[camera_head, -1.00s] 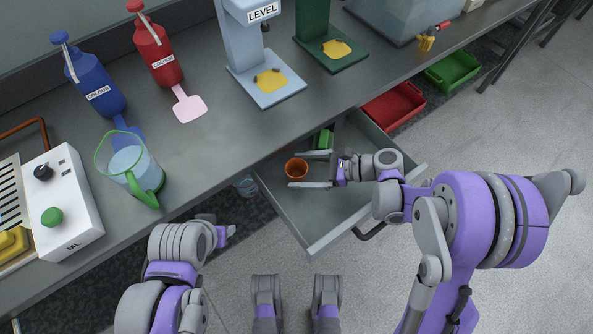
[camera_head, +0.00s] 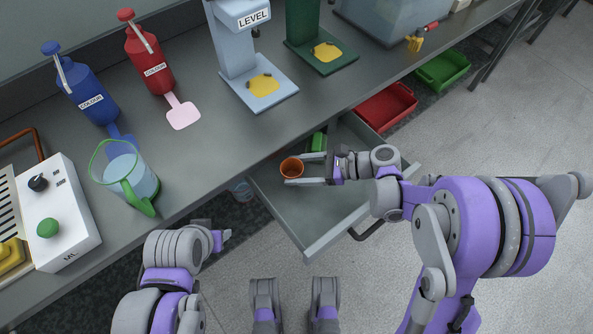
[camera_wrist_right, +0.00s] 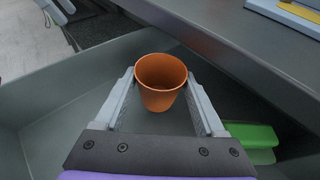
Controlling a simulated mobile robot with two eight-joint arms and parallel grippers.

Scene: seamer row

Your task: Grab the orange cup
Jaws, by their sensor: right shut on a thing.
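The orange cup (camera_head: 291,168) is in the open grey drawer (camera_head: 318,215) below the bench edge. In the right wrist view the cup (camera_wrist_right: 161,82) is upright, with its open mouth facing up, between the two fingers. My right gripper (camera_head: 302,169) reaches in from the right and is shut on the cup, one finger on each side. Whether the cup touches the drawer floor is hard to tell. My left gripper (camera_head: 222,238) hangs low at the left, in front of the bench, and its fingers are not clear.
A green object (camera_head: 317,141) lies in the drawer by the upper finger. The bench edge overhangs the drawer's back. Red (camera_head: 387,107) and green (camera_head: 443,69) bins sit under the bench. A glass jug (camera_head: 128,178) with a green handle stands near the bench edge.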

